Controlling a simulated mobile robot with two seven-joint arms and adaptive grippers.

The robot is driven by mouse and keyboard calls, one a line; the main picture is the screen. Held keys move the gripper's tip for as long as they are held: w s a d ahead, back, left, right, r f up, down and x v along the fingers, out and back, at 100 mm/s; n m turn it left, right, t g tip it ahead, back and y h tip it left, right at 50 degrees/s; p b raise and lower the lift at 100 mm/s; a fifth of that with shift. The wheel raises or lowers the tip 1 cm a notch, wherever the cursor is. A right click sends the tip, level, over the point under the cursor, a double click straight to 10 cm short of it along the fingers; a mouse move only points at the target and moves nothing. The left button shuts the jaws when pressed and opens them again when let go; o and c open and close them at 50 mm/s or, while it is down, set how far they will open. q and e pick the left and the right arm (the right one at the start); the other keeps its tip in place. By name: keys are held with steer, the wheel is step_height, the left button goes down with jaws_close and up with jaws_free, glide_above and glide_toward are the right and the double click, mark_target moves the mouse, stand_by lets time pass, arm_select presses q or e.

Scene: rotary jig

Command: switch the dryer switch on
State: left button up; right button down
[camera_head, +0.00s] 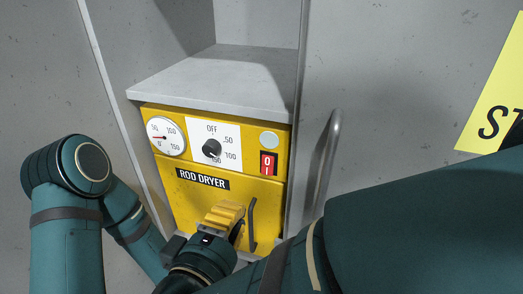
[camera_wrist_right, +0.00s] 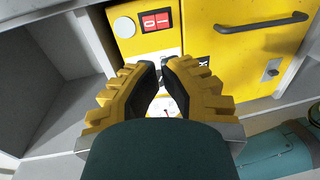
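The dryer switch (camera_head: 268,163) is a small red rocker in a black frame, marked 0 above and I below, on the upper right of the yellow rod dryer's front (camera_head: 247,190). It also shows in the right wrist view (camera_wrist_right: 156,21), beyond the fingertips. I cannot tell which half is pressed. My right gripper (camera_head: 229,212), with yellow fingers and black pads, is below and left of the switch, in front of the lower panel. In the right wrist view its fingers (camera_wrist_right: 162,66) are slightly apart and empty. My left arm shows at the left; its gripper is out of view.
A black dial knob (camera_head: 211,149) and a round gauge (camera_head: 166,137) are left of the switch. A pale round button (camera_head: 269,139) sits above it. A dark handle (camera_head: 252,222) is on the lower panel. A grey vertical bar handle (camera_head: 327,155) stands right of the dryer.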

mark_target(264, 169)
steer(key=p+x, duration=0.1)
steer(key=x, duration=1.3)
steer(key=shift+p, duration=0.4)
